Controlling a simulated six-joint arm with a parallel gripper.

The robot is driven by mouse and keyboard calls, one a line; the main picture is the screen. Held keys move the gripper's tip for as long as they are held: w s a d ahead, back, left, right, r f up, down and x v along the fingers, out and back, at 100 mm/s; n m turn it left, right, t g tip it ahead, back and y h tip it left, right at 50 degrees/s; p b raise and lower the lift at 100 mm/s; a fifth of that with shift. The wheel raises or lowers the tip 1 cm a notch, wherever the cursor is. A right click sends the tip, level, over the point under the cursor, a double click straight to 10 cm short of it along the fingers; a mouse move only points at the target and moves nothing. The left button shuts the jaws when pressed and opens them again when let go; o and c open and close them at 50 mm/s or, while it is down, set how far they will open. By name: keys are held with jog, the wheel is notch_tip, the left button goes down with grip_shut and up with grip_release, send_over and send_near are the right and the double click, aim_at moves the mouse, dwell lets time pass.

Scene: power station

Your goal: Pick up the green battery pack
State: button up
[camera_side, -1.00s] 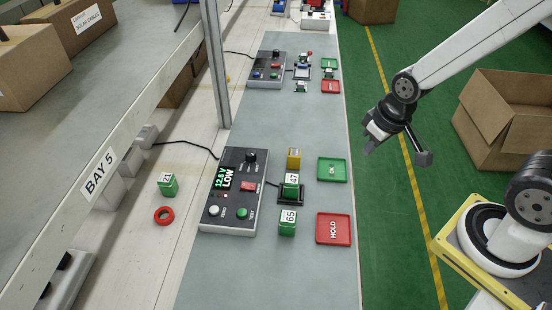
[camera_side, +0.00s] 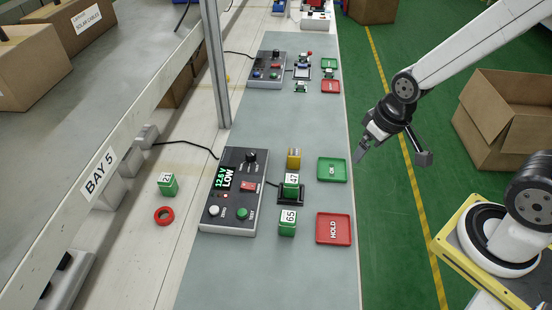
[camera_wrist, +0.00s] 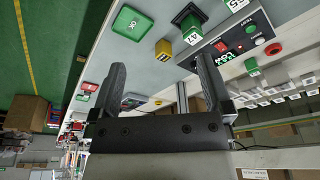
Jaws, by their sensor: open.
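Several green battery packs stand at the near station. Pack 47 (camera_side: 291,184) sits upright in a black cradle (camera_side: 291,196); pack 65 (camera_side: 287,222) stands on the mat in front of it. Pack 21 (camera_side: 167,185) stands on the bench left of the tester. In the wrist view, pack 47 (camera_wrist: 191,36) and pack 21 (camera_wrist: 252,67) show beyond the fingers, and pack 65 (camera_wrist: 236,5) is cut by the top edge. My gripper (camera_side: 361,154) is open and empty, above and right of the packs, near the bench's right edge. It also shows in the wrist view (camera_wrist: 160,82).
The tester (camera_side: 233,190) reads 12.6 V LOW. A yellow block (camera_side: 294,158) stands behind the cradle. A green OK tray (camera_side: 332,169) and a red HOLD tray (camera_side: 333,229) lie to the right. A red ring (camera_side: 164,216) lies near pack 21. The front mat is clear.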

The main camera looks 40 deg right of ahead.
jog(key=n+g, duration=0.1)
jog(key=n, duration=0.3)
send_near(293, 179)
jog(key=s+d+r, duration=0.4)
jog(key=s+r, duration=0.1)
jog(key=w+a+f+n, duration=0.1)
jog(key=w+f, duration=0.1)
jog(key=f, duration=0.1)
jog(key=w+a+f+n+g, duration=0.1)
jog(key=w+f+n, duration=0.1)
jog(key=f, duration=0.2)
jog(key=w+a+f+n, duration=0.2)
jog(key=f, duration=0.1)
jog(key=shift+w+f+g, duration=0.3)
jog(key=shift+f, duration=0.1)
jog(key=shift+f, duration=1.2)
jog(key=shift+f, duration=0.1)
jog(key=shift+a+f, duration=0.1)
jog(key=shift+f, duration=2.4)
